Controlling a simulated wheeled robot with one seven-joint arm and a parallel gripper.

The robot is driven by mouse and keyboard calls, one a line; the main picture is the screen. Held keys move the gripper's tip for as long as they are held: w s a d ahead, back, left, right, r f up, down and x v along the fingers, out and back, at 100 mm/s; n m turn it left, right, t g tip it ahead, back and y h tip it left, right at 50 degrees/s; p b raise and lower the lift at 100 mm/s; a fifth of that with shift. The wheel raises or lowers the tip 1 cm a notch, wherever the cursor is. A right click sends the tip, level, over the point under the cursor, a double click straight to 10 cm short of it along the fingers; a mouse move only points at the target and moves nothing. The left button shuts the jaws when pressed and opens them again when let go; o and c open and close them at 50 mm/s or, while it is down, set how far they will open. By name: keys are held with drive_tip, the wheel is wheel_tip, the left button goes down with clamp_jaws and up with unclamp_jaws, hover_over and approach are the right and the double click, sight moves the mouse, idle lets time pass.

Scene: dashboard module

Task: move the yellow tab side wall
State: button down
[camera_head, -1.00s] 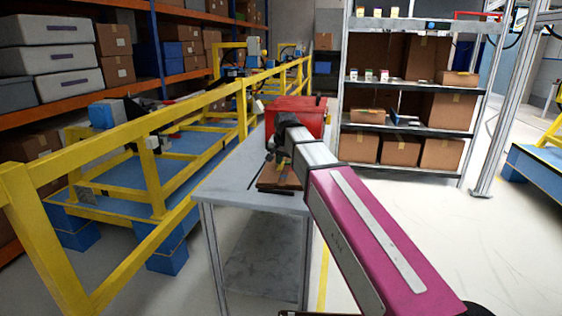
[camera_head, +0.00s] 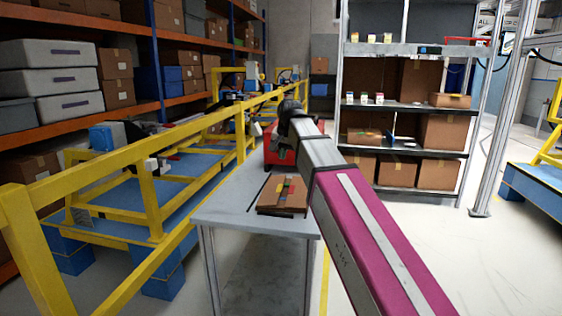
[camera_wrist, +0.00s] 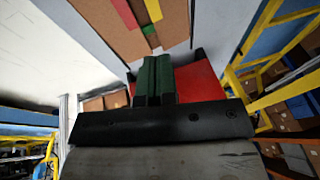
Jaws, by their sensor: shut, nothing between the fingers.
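The dashboard module is a brown board (camera_head: 268,203) lying on the grey table, near its right edge. A yellow tab (camera_head: 286,189) and a red tab (camera_head: 279,186) show on it. In the wrist view the board (camera_wrist: 95,22) is at the top, with the red tab (camera_wrist: 125,13), the yellow tab (camera_wrist: 153,10) and a small green piece (camera_wrist: 148,30). My gripper (camera_wrist: 153,62) has dark green fingers, shut and empty. Its tips appear apart from the board, near its edge in the picture. In the head view the fingertips are hard to make out by my dark wrist.
A red box (camera_head: 272,152) stands at the table's far end, close to my wrist. A yellow rail frame (camera_head: 150,190) runs along the left. A shelf of brown boxes (camera_head: 440,135) stands behind at the right.

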drive_tip(key=a+h, duration=0.1)
drive_tip(key=n+h, duration=0.1)
drive_tip(key=h, duration=0.1)
approach(282, 185)
drive_tip(key=f, duration=0.4)
drive_tip(key=shift+s+d+f, duration=0.25)
drive_tip(key=shift+s+f, duration=0.05)
drive_tip(key=shift+d+f, duration=0.1)
drive_tip(key=shift+f, duration=0.8)
drive_tip(key=shift+d+f, duration=0.15)
drive_tip(key=shift+f, duration=0.45)
drive_tip(key=shift+r, duration=0.1)
